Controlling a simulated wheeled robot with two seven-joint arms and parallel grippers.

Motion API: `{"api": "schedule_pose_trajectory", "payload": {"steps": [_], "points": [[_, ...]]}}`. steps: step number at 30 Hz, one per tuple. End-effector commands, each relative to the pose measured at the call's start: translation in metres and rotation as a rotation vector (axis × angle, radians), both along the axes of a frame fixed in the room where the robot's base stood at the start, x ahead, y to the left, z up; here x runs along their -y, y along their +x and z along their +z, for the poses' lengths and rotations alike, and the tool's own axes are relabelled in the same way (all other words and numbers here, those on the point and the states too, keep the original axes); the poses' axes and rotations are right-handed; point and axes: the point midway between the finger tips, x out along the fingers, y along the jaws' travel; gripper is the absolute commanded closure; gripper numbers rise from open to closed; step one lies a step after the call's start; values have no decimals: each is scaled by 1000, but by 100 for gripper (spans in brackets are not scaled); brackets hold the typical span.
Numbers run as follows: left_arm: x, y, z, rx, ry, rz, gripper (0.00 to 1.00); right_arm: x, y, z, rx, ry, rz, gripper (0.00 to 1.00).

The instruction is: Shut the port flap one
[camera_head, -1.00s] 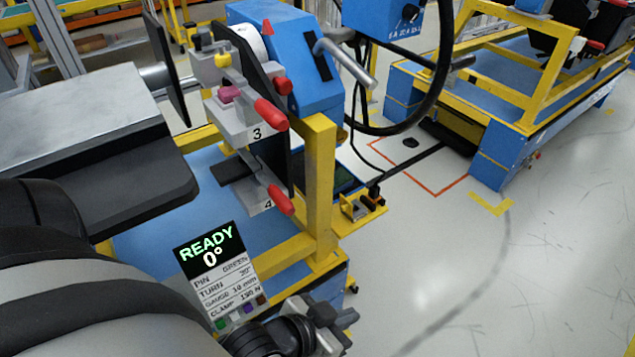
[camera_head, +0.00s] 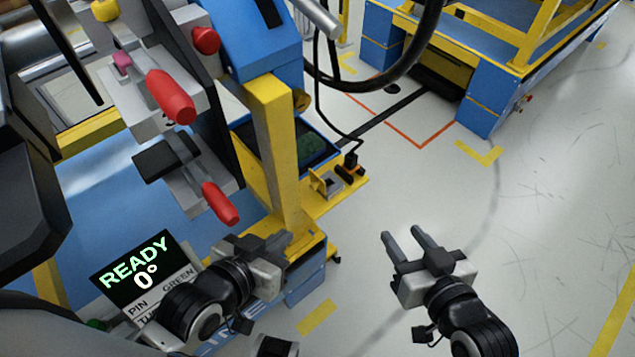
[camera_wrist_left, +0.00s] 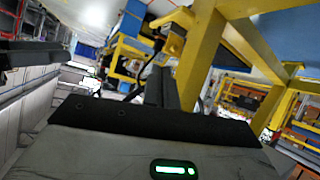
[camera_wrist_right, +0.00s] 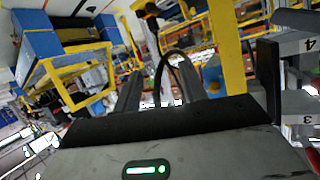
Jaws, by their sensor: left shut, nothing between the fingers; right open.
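A small yellow plate (camera_head: 316,207) juts from the blue and yellow stand low at the centre of the head view. It bears a small upright pale-and-yellow flap-like part (camera_head: 325,183) and dark and orange fittings (camera_head: 350,168). I take the upright part for the port flap; I cannot read a number on it. My left gripper (camera_head: 280,240) is shut and empty, below and left of the plate, near the yellow post's foot, apart from the flap. Its closed fingers show in the left wrist view (camera_wrist_left: 161,87). My right gripper (camera_head: 403,238) is open and empty, right of and below the plate.
A yellow post (camera_head: 277,150) stands just left of the plate. Red-handled clamps (camera_head: 170,97) are at the upper left. A black steering wheel ring (camera_head: 400,75) hangs above. Floor at right is clear.

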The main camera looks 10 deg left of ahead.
Motion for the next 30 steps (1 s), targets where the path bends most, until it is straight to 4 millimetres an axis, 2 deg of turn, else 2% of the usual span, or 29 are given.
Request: {"api": "schedule_pose_trajectory", "payload": {"steps": [1, 6, 10, 15, 22, 26, 30], "points": [[5, 3, -33, 21, -18, -12, 100, -15, 13, -28, 69, 16, 68, 58], [21, 9, -65, 84, -82, -49, 100, -51, 33, -56, 245, 64, 255, 58], [31, 11, -81, 123, -126, -76, 100, -61, 43, -78, 332, 75, 352, 58], [40, 10, -92, 155, -165, -101, 100, -60, 53, -98, 394, 69, 416, 58], [44, 10, -91, 169, -187, -112, 100, -62, 61, -102, 414, 68, 435, 58], [45, 11, -89, 172, -203, -110, 100, -76, 71, -100, 416, 71, 435, 58], [47, 11, -89, 179, -233, -109, 100, -100, 89, -100, 417, 72, 435, 58]]}}
